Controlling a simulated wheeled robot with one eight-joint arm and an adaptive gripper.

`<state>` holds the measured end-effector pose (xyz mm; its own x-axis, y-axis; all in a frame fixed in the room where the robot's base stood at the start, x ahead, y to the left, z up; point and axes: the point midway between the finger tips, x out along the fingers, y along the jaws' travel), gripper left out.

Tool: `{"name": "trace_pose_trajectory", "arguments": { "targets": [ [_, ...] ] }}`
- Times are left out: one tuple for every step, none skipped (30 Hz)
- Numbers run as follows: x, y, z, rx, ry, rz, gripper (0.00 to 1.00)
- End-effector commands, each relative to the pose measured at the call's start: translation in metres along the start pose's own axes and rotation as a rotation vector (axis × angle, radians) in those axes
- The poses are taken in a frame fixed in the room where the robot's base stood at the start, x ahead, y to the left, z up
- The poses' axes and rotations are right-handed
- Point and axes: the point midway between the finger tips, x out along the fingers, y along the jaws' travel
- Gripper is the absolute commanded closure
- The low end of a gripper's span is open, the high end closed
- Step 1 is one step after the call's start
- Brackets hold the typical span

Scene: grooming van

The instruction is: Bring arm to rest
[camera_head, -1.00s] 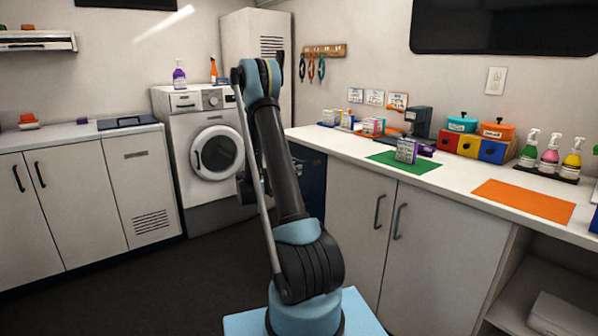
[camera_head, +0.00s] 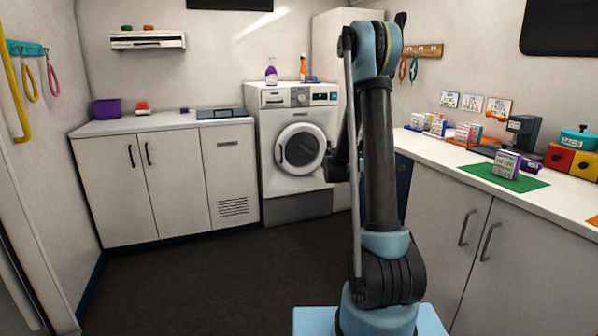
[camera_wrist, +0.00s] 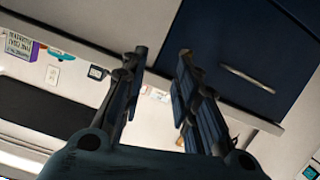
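My arm stands folded upright on its pale blue base in the head view, right of the middle. My gripper (camera_wrist: 163,55) shows in the wrist view with its two dark fingers apart and nothing between them. In the head view the gripper is mostly hidden behind my arm. In the wrist view a dark blue panel with a handle (camera_wrist: 247,78) lies beyond the fingers, with no visible contact.
The right counter (camera_head: 430,148) carries a purple-and-white box (camera_head: 506,165) on a green mat (camera_head: 532,184). A washing machine (camera_head: 300,205) and a left cabinet (camera_head: 115,190) stand at the back. The dark floor (camera_head: 215,280) is clear.

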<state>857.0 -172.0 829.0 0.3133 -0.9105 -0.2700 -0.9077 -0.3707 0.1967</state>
Motion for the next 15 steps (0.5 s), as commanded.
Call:
{"name": "trace_pose_trajectory", "arguments": {
  "targets": [
    [-0.004,0.011,-0.002,-0.021,-0.028,-0.005,0.72],
    [-0.006,0.016,-0.002,-0.037,-0.046,-0.009,0.72],
    [-0.010,0.023,-0.002,-0.056,-0.070,-0.015,0.72],
    [-0.012,0.028,-0.002,-0.070,-0.088,-0.020,0.72],
    [-0.015,0.034,-0.002,-0.086,-0.105,-0.024,0.72],
    [-0.019,0.041,-0.001,-0.105,-0.129,-0.032,0.72],
    [-0.021,0.046,0.000,-0.119,-0.147,-0.038,0.72],
    [-0.024,0.051,0.000,-0.134,-0.164,-0.044,0.72],
    [-0.028,0.059,0.002,-0.154,-0.187,-0.054,0.72],
    [-0.031,0.064,0.003,-0.167,-0.205,-0.061,0.72],
    [-0.034,0.070,0.004,-0.182,-0.221,-0.068,0.72],
    [-0.039,0.077,0.006,-0.201,-0.244,-0.079,0.72],
    [-0.042,0.082,0.007,-0.215,-0.261,-0.087,0.72],
    [-0.045,0.088,0.009,-0.229,-0.277,-0.096,0.72],
    [-0.050,0.095,0.011,-0.248,-0.299,-0.108,0.72]
  ]
}}
